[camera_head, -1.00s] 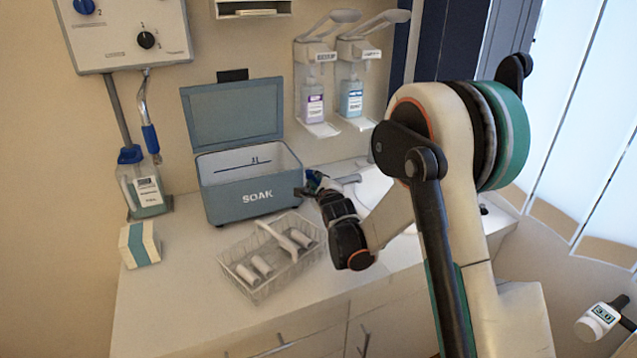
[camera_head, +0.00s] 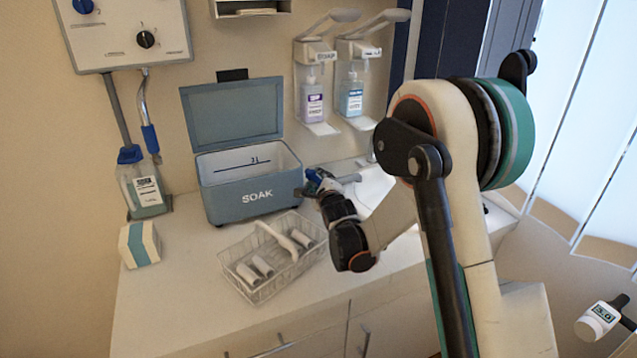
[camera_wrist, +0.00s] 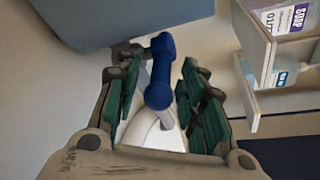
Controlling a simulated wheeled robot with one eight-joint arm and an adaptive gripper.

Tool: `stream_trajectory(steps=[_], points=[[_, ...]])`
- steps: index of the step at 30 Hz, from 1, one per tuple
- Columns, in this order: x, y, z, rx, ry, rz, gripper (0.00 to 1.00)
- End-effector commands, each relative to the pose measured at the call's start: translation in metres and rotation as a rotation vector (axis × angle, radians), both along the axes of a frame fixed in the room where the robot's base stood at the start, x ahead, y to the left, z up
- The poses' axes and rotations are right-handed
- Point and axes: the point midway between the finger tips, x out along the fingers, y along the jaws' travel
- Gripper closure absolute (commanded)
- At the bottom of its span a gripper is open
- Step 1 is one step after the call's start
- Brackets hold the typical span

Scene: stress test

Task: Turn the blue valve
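The blue valve (camera_wrist: 160,82) is a blue handle with rounded ends on a pale tap at the white sink, seen in the wrist view. My gripper (camera_wrist: 156,95) is open, with its green-padded fingers on both sides of the handle. A gap shows on each side, more clearly on the left. In the head view, my gripper (camera_head: 311,187) is at the sink, just right of the soak box, and mostly hides the valve. A blue knob (camera_head: 84,6) also sits on the wall panel at the upper left.
The blue-grey soak box (camera_head: 245,200) stands open beside my gripper. A wire basket (camera_head: 262,287) holding white cylinders sits in front of it. Wall soap dispensers (camera_head: 316,95) hang behind. A bottle (camera_head: 146,190) and a small box (camera_head: 139,245) stand at left.

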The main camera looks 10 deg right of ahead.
Motion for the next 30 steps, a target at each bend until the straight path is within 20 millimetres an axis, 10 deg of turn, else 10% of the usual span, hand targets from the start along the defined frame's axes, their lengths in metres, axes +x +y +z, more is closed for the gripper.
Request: stream_trajectory(steps=[18,30], points=[[-0.121,-0.007,0.005,-0.001,0.000,-0.001,0.63],[-0.143,-0.008,0.004,0.000,0.001,-0.001,0.63]])
